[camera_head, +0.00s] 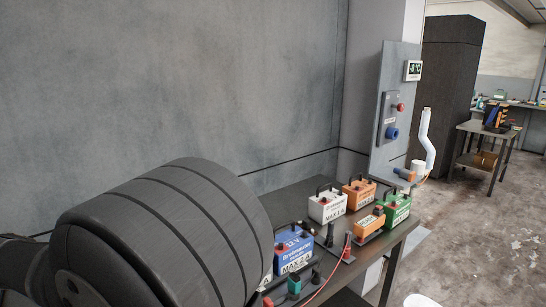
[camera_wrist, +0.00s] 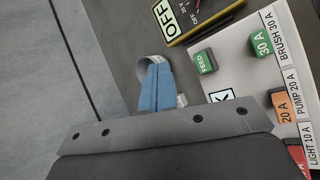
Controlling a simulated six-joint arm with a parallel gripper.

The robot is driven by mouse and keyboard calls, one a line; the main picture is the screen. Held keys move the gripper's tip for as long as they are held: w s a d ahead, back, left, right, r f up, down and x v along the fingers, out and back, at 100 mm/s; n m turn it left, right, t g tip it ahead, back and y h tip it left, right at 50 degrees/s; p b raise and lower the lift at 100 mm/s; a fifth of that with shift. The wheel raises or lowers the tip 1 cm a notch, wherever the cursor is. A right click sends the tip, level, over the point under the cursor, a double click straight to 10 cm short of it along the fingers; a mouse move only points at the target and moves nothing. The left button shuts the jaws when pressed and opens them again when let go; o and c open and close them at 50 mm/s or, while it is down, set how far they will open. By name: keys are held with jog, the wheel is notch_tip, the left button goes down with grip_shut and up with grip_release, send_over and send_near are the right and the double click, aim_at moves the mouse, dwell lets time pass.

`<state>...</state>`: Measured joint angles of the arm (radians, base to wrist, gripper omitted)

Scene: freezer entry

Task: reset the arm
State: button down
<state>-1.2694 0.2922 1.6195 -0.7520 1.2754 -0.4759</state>
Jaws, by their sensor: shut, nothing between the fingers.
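My gripper (camera_wrist: 157,85) shows in the wrist view as blue fingers beyond a grey plate with screws. The fingers are together, with nothing held between them. A grey curved piece shows beside the fingertips; I cannot tell what it is. The fingers are over a dark surface, left of a white labelled panel (camera_wrist: 230,112). In the head view my dark rounded arm link fills the lower left, and the gripper cannot be made out there.
The panel carries a green FEED block (camera_wrist: 204,62), a green 30 A block (camera_wrist: 261,43) and an orange 20 A block (camera_wrist: 283,106). A yellow-edged OFF device (camera_wrist: 185,15) lies above. A blue box (camera_head: 293,251), white box (camera_head: 327,207) and green box (camera_head: 397,208) stand on the bench.

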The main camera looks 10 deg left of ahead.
jog(key=f, duration=0.1)
jog(key=f+n, duration=0.1)
jog(key=f+n+t, duration=0.1)
jog(key=shift+s+a+f+y, duration=0.25)
jog(key=shift+a+y, duration=0.05)
jog(key=shift+a, duration=0.05)
jog(key=shift+d+f, duration=0.15)
jog(key=shift+f, duration=0.95)
jog(key=shift+r, duration=0.8)
